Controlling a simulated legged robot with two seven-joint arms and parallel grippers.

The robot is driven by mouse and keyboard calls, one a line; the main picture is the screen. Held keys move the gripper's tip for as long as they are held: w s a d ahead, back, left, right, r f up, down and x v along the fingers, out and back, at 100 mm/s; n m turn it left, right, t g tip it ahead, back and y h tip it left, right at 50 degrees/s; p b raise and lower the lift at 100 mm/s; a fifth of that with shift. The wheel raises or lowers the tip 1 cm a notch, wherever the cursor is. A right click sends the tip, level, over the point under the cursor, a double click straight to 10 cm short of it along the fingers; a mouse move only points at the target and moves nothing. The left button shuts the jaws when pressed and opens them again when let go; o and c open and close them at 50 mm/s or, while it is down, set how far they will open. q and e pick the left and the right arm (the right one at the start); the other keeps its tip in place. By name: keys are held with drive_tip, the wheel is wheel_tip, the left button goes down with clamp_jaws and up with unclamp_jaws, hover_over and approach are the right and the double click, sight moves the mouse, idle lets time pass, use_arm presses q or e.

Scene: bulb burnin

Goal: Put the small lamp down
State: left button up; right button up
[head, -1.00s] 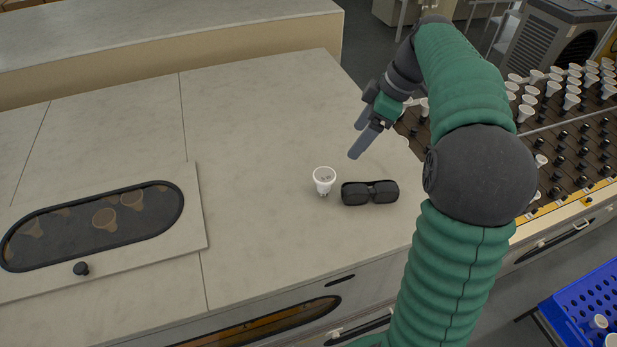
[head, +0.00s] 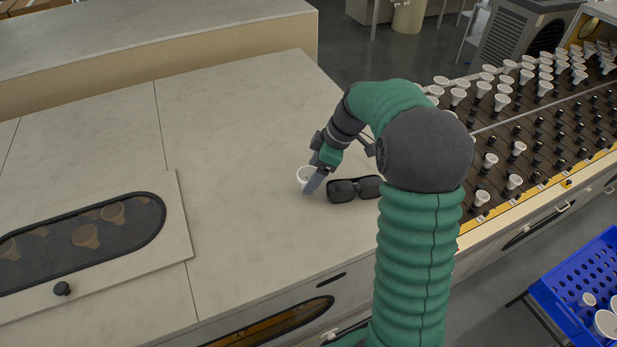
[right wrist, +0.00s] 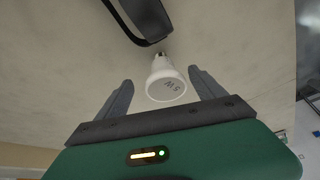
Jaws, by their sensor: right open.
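The small lamp (head: 305,175), a white bulb with a wide round face, is on the pale counter (head: 235,215), left of the dark glasses. In the right wrist view the lamp (right wrist: 166,82) shows its marked white face toward me and its base pointing away, between the fingertips and slightly beyond them. My right gripper (head: 312,184) is at the lamp and partly hides it in the head view. Its two fingers (right wrist: 160,82) are apart, one on each side of the lamp, with a gap to it. My left gripper is not in view.
Dark sunglasses (head: 354,189) lie just right of the lamp. A rack (head: 530,125) with several white bulbs is at the right. A blue crate (head: 575,290) with bulbs stands at the lower right. A panel with a dark oval window (head: 85,240) is at the left. The counter's middle is clear.

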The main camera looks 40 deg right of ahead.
drive_tip(key=a+f, duration=0.1)
drive_tip(key=w+a+f+p, duration=0.1)
drive_tip(key=f, duration=0.1)
drive_tip(key=shift+w+f, duration=0.1)
drive_tip(key=shift+w, duration=0.05)
drive_tip(key=shift+w+f, duration=0.15)
drive_tip(key=shift+f, duration=0.05)
drive_tip(key=shift+d, duration=0.1)
drive_tip(key=c, duration=1.6)
drive_tip(key=shift+r, duration=0.1)
